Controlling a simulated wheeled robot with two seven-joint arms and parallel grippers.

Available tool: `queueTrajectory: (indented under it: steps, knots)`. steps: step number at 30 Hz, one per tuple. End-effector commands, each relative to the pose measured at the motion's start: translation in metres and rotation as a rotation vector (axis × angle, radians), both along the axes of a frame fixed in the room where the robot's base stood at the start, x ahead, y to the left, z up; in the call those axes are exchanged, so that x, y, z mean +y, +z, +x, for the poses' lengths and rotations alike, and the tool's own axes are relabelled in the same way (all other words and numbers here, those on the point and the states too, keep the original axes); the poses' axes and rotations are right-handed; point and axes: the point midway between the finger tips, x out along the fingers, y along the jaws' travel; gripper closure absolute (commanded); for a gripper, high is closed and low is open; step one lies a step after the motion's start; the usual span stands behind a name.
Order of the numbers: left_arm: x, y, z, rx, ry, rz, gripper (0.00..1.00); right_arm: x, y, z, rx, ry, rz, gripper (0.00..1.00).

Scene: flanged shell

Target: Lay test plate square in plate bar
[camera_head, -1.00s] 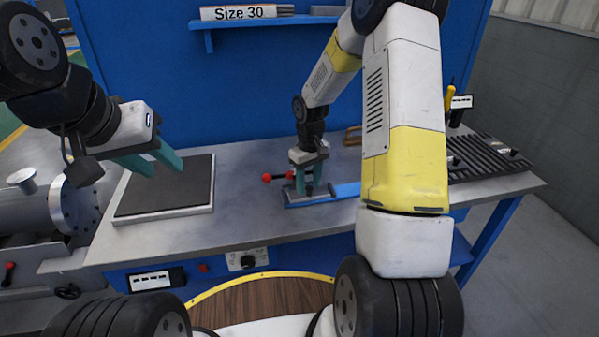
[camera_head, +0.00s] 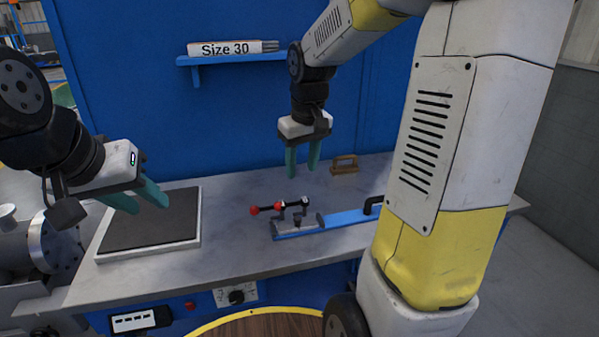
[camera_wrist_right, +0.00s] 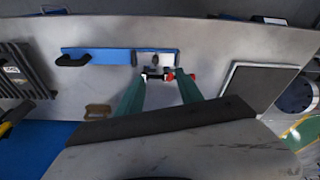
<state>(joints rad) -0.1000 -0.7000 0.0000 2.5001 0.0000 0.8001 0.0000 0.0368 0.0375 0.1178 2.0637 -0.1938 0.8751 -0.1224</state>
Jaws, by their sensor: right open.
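The blue plate bar (camera_head: 345,217) lies on the bench, with a black handle (camera_head: 373,205) towards its right end. A small grey plate (camera_head: 308,222), apparently the test plate, lies at the bar's left end. It also shows in the right wrist view (camera_wrist_right: 146,58). Whether it sits exactly square I cannot tell. A clamp with red knobs (camera_head: 266,209) is beside the plate. My right gripper (camera_head: 302,170) is open and empty above the bar's left end. My left gripper (camera_head: 137,202) is open and empty above the dark pad at the left.
A dark pad in a pale frame (camera_head: 196,243) lies on the bench's left. A wooden-handled block (camera_head: 344,166) stands behind the bar. A slotted rack (camera_wrist_right: 22,70) shows in the right wrist view.

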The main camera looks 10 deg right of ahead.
Motion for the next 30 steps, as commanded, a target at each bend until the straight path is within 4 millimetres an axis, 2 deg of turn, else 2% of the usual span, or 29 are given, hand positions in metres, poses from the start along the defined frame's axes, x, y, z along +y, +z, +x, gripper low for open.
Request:
queueTrajectory:
  steps: [1,6,9,13,16,19,30]
  knots:
    - [0.0,0.0,0.0,0.0,0.0,0.0,0.64,0.001,0.018,-0.02,-0.043,-0.024,0.014,0.57]
    - [0.0,0.0,0.0,0.0,0.0,0.0,0.64,0.006,0.053,-0.081,-0.163,-0.106,0.088,0.57]
    - [0.0,0.0,0.0,0.0,0.0,0.0,0.64,0.009,0.063,-0.114,-0.225,-0.148,0.14,0.57]
    - [0.0,0.0,0.0,0.0,0.0,0.0,0.64,0.013,0.068,-0.145,-0.288,-0.188,0.202,0.57]
    - [0.0,0.0,0.0,0.0,0.0,0.0,0.64,0.015,0.068,-0.16,-0.315,-0.207,0.236,0.57]
    - [0.0,0.0,0.0,0.0,0.0,0.0,0.64,0.017,0.067,-0.167,-0.328,-0.217,0.252,0.57]
    - [0.0,0.0,0.0,0.0,0.0,0.0,0.64,0.017,0.067,-0.168,-0.329,-0.218,0.256,0.57]
